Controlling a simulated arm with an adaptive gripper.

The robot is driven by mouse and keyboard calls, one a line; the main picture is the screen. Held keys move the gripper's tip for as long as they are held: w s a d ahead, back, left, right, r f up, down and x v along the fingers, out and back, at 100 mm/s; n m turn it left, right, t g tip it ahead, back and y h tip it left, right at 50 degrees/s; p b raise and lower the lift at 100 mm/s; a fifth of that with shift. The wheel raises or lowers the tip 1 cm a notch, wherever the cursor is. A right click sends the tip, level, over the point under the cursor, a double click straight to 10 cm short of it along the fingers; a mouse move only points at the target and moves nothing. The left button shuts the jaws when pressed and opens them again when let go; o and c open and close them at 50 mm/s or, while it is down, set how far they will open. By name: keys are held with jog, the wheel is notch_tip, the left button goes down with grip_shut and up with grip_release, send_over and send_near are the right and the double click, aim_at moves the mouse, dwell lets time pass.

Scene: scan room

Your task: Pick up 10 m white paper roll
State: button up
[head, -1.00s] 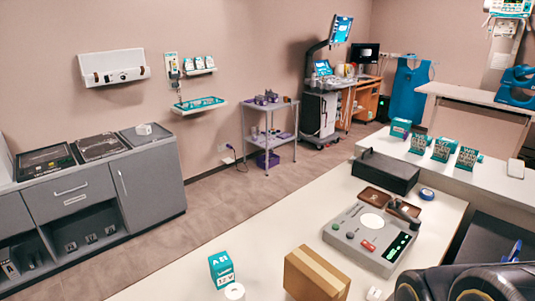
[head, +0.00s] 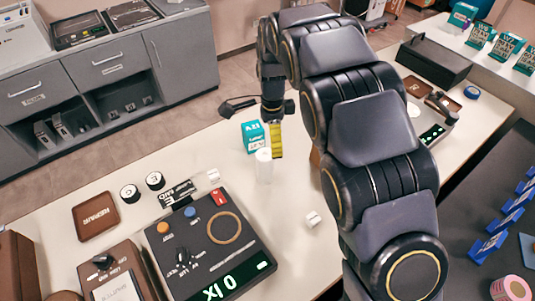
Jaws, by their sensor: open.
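The white paper roll (head: 264,168) is a small pale cylinder standing upright on the white table, just in front of a teal box (head: 252,136). I see nothing between the fingers. I cannot tell whether the yellow pad touches the roll or the box. My arm comes in from the right and hides part of the table.
A dark device with a green display (head: 210,243) stands in front of the roll. A cardboard box is mostly hidden behind my arm. Bare table lies right of the roll.

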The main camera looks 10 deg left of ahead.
aim_at(266, 154)
jog(key=shift+w+a+f+m, duration=0.15)
jog(key=shift+w+a+f, duration=0.05)
jog(key=shift+a+f, duration=0.25)
jog(key=shift+w+a+f+m, duration=0.15)
jog(key=shift+a+f, duration=0.25)
jog(key=f, duration=0.7)
jog(key=shift+w+f, duration=0.2)
jog(key=shift+f, duration=0.1)
jog(key=c, duration=1.2)
